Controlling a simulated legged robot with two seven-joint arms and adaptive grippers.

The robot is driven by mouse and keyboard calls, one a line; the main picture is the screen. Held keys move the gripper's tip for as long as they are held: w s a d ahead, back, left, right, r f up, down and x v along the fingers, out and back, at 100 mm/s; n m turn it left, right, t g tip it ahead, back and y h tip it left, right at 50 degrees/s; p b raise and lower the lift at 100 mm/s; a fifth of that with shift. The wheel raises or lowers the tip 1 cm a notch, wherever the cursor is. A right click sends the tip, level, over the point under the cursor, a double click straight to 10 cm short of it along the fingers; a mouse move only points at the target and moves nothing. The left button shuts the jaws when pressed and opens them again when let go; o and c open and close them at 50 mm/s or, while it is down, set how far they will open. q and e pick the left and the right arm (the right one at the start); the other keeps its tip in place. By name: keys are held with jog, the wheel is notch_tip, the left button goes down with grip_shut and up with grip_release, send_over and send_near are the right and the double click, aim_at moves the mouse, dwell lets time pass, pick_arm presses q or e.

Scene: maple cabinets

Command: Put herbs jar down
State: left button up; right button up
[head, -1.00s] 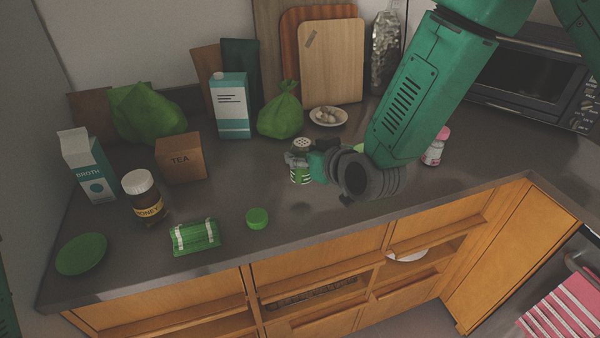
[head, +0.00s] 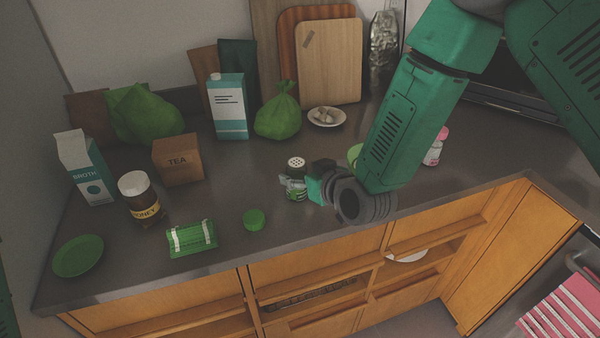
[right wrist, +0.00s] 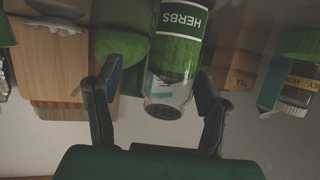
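The herbs jar (head: 296,188), clear with a green label and a perforated lid, stands upright on the counter, apparently touching it. In the right wrist view the jar (right wrist: 178,52) appears upside down, its label reading HERBS. My right gripper (head: 300,184) reaches in from the right with its fingers around the jar. In the right wrist view its fingers (right wrist: 158,85) are spread. A gap shows between the left finger and the jar; the right finger overlaps the jar's edge. My left gripper is out of view.
A green round lid (head: 253,220) and a green wrapped packet (head: 192,238) lie left of the jar. Honey (head: 139,198), a tea box (head: 178,158) and a broth carton (head: 84,168) stand further left. A green bag (head: 278,116) is behind. The counter's front edge is close.

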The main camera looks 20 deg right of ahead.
jog(key=shift+a+r, duration=0.15)
jog(key=shift+r, duration=0.15)
jog(key=v, duration=0.2)
jog(key=a+v, duration=0.1)
jog(key=v, duration=0.1)
jog(key=shift+s+d, duration=0.2)
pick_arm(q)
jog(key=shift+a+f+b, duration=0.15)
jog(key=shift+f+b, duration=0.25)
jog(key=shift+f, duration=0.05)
pick_arm(e)
jog(key=v, duration=0.7)
jog(key=shift+s+d, duration=0.25)
jog(key=shift+d, duration=0.1)
